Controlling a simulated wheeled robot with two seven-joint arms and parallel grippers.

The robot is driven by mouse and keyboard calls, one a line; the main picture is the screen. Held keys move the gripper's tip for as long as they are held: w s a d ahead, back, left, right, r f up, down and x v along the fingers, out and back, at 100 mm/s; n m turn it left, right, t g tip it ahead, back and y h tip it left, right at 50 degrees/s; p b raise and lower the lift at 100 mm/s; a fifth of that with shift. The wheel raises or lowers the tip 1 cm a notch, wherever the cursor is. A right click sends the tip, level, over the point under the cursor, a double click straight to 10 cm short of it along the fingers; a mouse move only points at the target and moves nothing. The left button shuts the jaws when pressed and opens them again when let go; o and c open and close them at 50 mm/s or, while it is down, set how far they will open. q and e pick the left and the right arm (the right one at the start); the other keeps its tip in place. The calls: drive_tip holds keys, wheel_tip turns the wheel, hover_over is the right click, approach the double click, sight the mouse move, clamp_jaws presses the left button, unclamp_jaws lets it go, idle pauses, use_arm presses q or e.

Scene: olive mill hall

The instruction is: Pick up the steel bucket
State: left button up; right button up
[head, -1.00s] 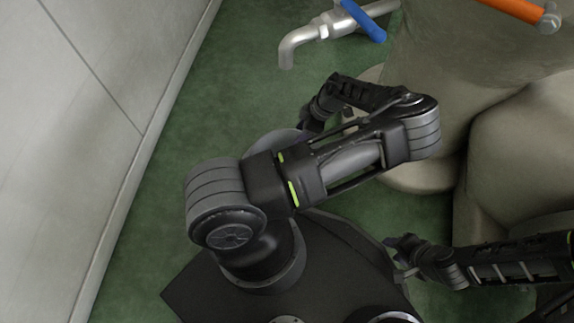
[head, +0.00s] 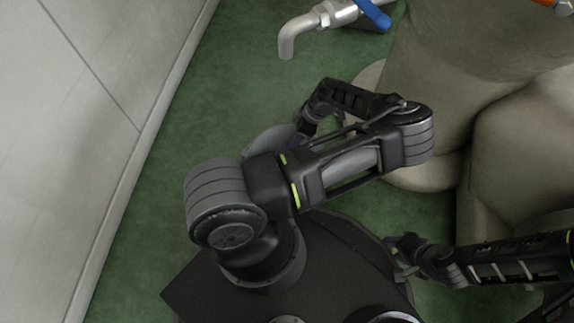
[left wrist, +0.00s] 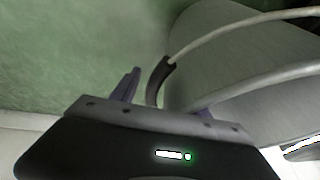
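The steel bucket (head: 262,144) shows in the head view as a grey piece, mostly hidden behind my left arm. In the left wrist view the grey bucket (left wrist: 235,55) fills the upper right, with a pale curved wire handle and a dark grip (left wrist: 158,82). My left gripper (left wrist: 165,95) is open, its fingers apart; the dark grip appears between them, though contact cannot be told. In the head view my left gripper (head: 299,142) is beside the bucket, largely hidden. My right gripper (head: 395,250) is low at centre right, away from the bucket; its fingers are too small to read.
A metal tap with a blue lever (head: 318,22) juts out above the bucket. Large rounded beige vessels (head: 470,60) stand on the right. A pale panelled wall (head: 70,120) runs along the left. Green floor (head: 225,75) is free between wall and tap.

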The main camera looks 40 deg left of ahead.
use_arm(q)
clamp_jaws()
idle(0.3)
drive_tip(key=shift+r, duration=0.1)
idle(0.8)
